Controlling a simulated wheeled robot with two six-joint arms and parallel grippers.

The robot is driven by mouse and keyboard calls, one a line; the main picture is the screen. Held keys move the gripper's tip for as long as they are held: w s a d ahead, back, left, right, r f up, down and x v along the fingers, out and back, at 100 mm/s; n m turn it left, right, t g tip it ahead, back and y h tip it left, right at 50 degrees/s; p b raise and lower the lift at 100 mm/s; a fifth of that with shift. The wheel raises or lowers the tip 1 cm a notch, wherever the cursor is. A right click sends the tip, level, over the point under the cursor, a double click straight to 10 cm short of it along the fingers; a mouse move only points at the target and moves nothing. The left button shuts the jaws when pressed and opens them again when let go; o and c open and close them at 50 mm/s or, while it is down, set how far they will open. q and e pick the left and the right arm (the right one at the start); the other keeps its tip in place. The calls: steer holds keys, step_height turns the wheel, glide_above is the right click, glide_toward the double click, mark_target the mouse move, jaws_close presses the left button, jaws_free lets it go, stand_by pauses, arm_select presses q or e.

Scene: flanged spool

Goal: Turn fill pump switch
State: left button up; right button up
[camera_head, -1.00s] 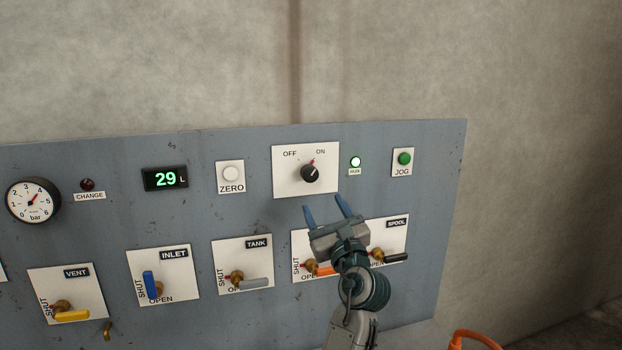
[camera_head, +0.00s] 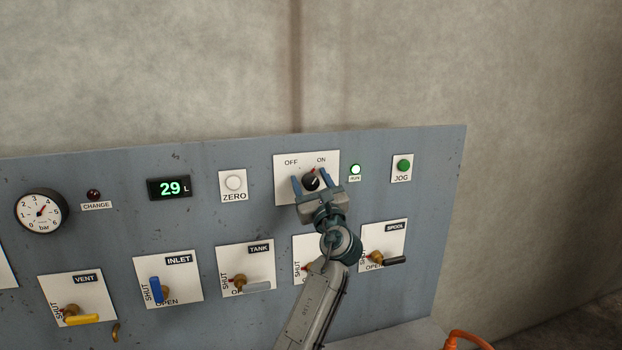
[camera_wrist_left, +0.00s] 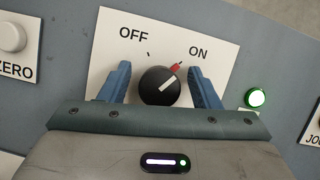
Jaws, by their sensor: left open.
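The pump switch is a black round knob (camera_head: 311,181) on a white plate (camera_head: 284,161) marked OFF and ON. In the left wrist view the knob (camera_wrist_left: 159,86) has a pale line and a red mark pointing up and right, towards ON. My left gripper (camera_head: 314,183) is open, its two blue fingers on either side of the knob. In the left wrist view the gripper (camera_wrist_left: 160,84) shows a gap between each finger and the knob; contact is not visible. The green lamp (camera_head: 355,169) right of the plate is lit. My right gripper is not in view.
The display (camera_head: 169,187) reads 29 L. A ZERO button (camera_head: 233,183) sits left of the switch and a green JOG button (camera_head: 403,165) sits right. Below are valve handles, including TANK (camera_head: 257,286) and SPOOL (camera_head: 396,260). My arm partly covers one valve plate.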

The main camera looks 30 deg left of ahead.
arm_select(q)
steer(key=c, duration=1)
steer(key=shift+f+n+g+b, duration=0.25)
steer(key=shift+n+g+b, duration=0.35)
steer(key=shift+n+b, duration=0.6)
steer(key=n+g+b, duration=0.1)
steer(key=n+b, duration=0.1)
steer(key=n, duration=0.1)
steer(key=n+g+y+b, duration=0.1)
steer(key=n+b, duration=0.1)
steer(key=n, duration=0.1)
steer(key=shift+g, duration=0.3)
steer(key=n+g+b, duration=0.1)
steer(key=n, duration=0.1)
steer(key=n+g+b, duration=0.1)
steer(key=n+b, duration=0.1)
steer(key=n, duration=0.1)
steer(key=shift+a+n+g+b, duration=0.1)
steer(key=shift+n+g+b, duration=0.2)
steer(key=shift+s+n+g+h+b, duration=0.1)
steer(key=shift+n+g+h+b, duration=0.55)
steer(key=shift+n, duration=1.05)
steer(key=o, duration=1)
